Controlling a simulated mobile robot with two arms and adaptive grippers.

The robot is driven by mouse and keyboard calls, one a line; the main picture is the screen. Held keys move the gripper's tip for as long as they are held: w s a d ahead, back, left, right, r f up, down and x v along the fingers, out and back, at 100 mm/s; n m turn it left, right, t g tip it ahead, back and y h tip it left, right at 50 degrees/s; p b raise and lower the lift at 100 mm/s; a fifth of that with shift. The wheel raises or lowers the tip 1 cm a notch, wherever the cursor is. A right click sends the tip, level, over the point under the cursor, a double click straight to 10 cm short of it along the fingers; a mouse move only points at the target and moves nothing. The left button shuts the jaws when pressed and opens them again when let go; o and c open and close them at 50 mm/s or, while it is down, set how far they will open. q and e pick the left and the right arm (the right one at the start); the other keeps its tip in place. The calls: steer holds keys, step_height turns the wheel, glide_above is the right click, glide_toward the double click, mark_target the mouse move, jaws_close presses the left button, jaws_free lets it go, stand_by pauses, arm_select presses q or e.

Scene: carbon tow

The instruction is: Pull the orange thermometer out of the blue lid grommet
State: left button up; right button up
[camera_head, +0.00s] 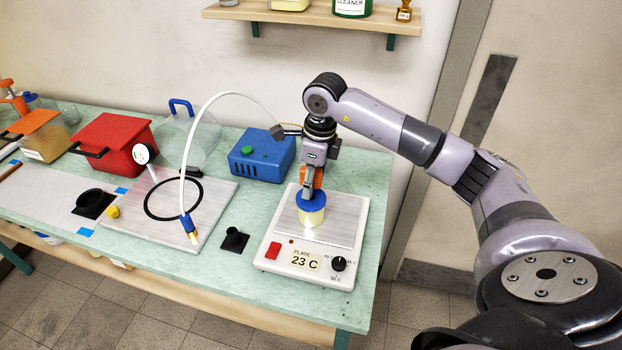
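A jar with a blue lid (311,201) and pale yellow contents (311,216) stands upright on the metal top of the white hot plate (293,264). The orange thermometer (318,177) shows as a small orange part just above the lid. My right gripper (309,187) points straight down over the lid, with its fingers at the orange part. It is too small to tell whether they are shut on it. The grommet and the thermometer's lower part are hidden. My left gripper is not in view.
The plate display reads 23 C. A blue box (262,157) stands behind left of the plate. A metal board (205,232) with a black ring and white hose (184,165) lies left, with a black stopper (234,240) between. A shelf (318,14) hangs above.

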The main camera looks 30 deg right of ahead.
jaws_close()
stand_by(0.3)
steer(key=c, duration=0.7)
jaws_free()
jaws_close()
steer(key=shift+r, duration=0.2)
steer(key=shift+r+p, duration=1.85)
steer(key=shift+r, duration=1.1)
steer(key=shift+r+p, duration=0.95)
steer(key=shift+r, duration=0.55)
steer(key=shift+r+p, duration=0.95)
steer(key=shift+r, duration=0.5)
